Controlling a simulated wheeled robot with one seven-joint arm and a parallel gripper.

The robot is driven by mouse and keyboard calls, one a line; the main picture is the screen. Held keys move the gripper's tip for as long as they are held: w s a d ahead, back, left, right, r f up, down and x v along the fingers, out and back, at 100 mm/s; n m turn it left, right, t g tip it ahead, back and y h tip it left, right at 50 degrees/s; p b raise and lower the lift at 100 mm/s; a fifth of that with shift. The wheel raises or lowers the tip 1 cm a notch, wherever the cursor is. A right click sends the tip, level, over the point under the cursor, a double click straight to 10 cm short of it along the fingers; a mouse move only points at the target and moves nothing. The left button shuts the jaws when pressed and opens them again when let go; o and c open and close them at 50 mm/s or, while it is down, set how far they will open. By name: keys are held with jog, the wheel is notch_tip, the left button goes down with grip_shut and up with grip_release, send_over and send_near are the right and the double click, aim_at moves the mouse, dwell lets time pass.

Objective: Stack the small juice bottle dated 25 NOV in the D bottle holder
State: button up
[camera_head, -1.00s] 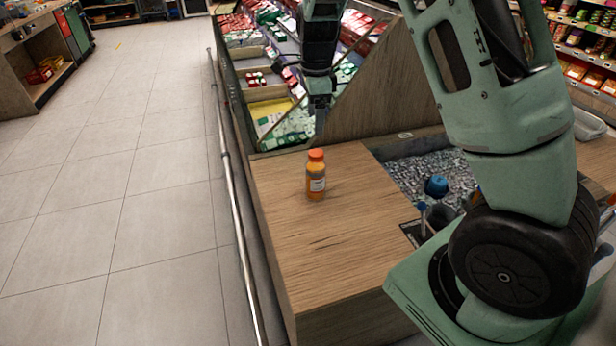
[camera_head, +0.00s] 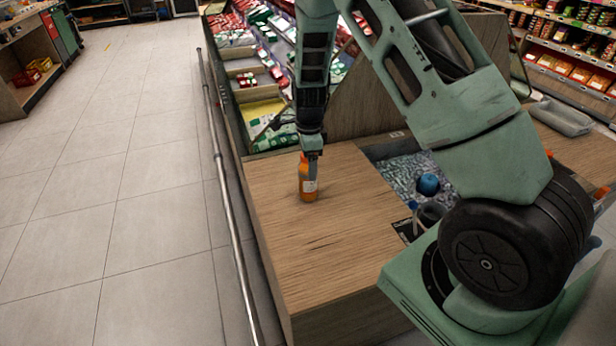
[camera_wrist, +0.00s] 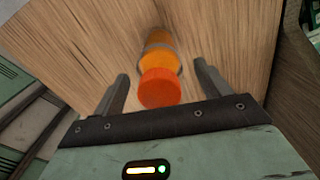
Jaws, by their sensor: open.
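In the wrist view the bottle cap (camera_wrist: 160,88) lies between the two spread fingers of my gripper (camera_wrist: 160,92), with a gap on each side. The D bottle holder cannot be made out in these frames.
The wooden counter (camera_head: 325,250) is clear around the bottle. To its right is a bin of ice (camera_head: 408,176) with a blue-capped item (camera_head: 428,184). A metal rail (camera_head: 228,200) runs along the counter's left side.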

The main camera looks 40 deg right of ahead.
jog(key=shift+f, duration=0.15)
jog(key=shift+c, duration=0.4)
jog(key=c, duration=1.5)
grip_shut()
